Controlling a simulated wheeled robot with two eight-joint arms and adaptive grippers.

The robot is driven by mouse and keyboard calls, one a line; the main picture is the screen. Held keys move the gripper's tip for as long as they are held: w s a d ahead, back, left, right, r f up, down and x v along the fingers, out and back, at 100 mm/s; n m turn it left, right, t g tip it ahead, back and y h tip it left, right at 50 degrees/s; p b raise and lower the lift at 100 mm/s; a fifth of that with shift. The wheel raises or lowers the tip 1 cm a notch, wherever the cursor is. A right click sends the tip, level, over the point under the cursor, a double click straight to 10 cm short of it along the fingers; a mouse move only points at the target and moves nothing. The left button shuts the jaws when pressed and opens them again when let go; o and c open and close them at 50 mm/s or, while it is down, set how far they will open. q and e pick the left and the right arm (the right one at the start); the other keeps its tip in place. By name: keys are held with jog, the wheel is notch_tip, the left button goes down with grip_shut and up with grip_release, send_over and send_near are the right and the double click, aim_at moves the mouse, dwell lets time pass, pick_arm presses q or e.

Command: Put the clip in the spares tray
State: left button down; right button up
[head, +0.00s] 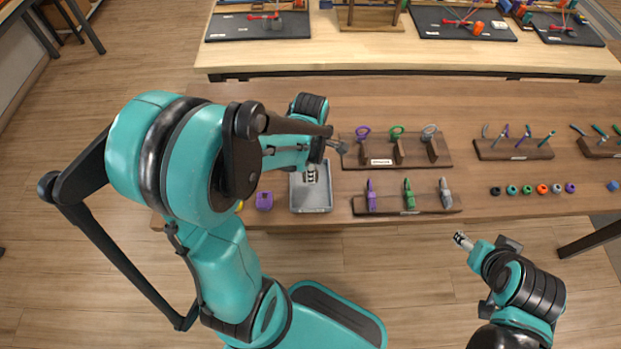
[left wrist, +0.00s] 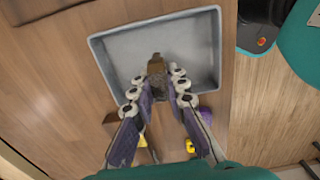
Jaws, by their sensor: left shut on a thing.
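The spares tray is a shallow grey tray (head: 312,205) near the front edge of the table; it also shows in the left wrist view (left wrist: 112,48). My left gripper (head: 311,177) is over the tray. In the left wrist view its two fingers (left wrist: 160,84) are shut on a small brown clip (left wrist: 156,62), which sticks out beyond the fingertips, above the tray floor. I cannot tell whether the clip touches the floor. The visible tray floor looks empty. My right gripper (head: 463,240) is in front of the table, far from the tray, and too small to read.
A purple block (head: 264,201) stands just left of the tray. Right of it are a rack with ring-handled tools (head: 397,150) and a rack with upright purple, green and grey pieces (head: 407,204). Several coloured spools (head: 542,189) lie farther right. Another table stands behind.

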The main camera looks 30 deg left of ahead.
pick_arm(q)
notch_tip(320, 180, down, 3)
jog(key=shift+r+b, duration=0.15)
jog(key=shift+b, duration=0.3)
jog(key=shift+r, duration=0.1)
jog(key=shift+f, duration=0.2)
jog(key=c, duration=1.5)
grip_release()
jog(key=shift+r, duration=0.1)
